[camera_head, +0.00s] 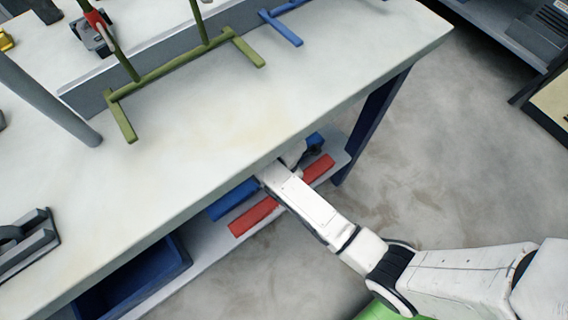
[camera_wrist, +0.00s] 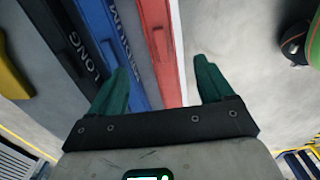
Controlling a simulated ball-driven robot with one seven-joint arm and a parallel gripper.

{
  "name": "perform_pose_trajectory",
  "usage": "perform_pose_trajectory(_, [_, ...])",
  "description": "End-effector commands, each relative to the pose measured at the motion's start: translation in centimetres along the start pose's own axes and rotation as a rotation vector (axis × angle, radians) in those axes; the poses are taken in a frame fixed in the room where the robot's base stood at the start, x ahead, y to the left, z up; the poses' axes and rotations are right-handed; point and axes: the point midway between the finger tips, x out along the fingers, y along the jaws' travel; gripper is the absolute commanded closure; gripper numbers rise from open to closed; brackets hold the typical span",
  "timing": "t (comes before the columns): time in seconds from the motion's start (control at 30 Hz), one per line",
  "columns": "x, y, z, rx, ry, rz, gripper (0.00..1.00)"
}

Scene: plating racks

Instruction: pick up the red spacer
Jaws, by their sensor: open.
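A long red bar (camera_wrist: 160,45), the only red piece there and seemingly the red spacer, runs away from me between my fingers in the wrist view. In the head view the red bar (camera_head: 253,216) lies on the low shelf under the table, its middle hidden by my arm. My gripper (camera_wrist: 161,66) is open, with green fingers. The red bar shows between them, with the left finger over the blue piece beside it. Nothing is held. In the head view the fingers are hidden under the table edge. I cannot tell how far the fingertips are above the bar.
A blue piece (camera_wrist: 118,40) lettered like "MEDIUM" and a dark piece (camera_wrist: 75,40) lettered "LONG" lie left of the red one. The table top (camera_head: 200,150) overhangs the shelf (camera_head: 205,250). A blue bin (camera_head: 130,280) stands at left. Open floor (camera_head: 450,130) lies right.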

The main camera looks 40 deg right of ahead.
Motion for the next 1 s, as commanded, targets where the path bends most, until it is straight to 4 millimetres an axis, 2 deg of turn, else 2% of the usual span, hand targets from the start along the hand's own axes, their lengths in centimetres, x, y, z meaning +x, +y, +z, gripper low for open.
perform_pose_trajectory(0.3, [4.4, 0.1, -0.1, -0.016, -0.001, -0.001, 0.19])
perform_pose_trajectory(0.57, [6.4, 0.0, -0.2, -0.015, -0.001, -0.002, 0.19])
perform_pose_trajectory(0.8, [9.8, -0.2, -0.5, -0.015, -0.001, -0.001, 0.19])
perform_pose_trajectory(1.0, [10.7, -0.2, -0.5, -0.014, 0.000, 0.000, 0.19])
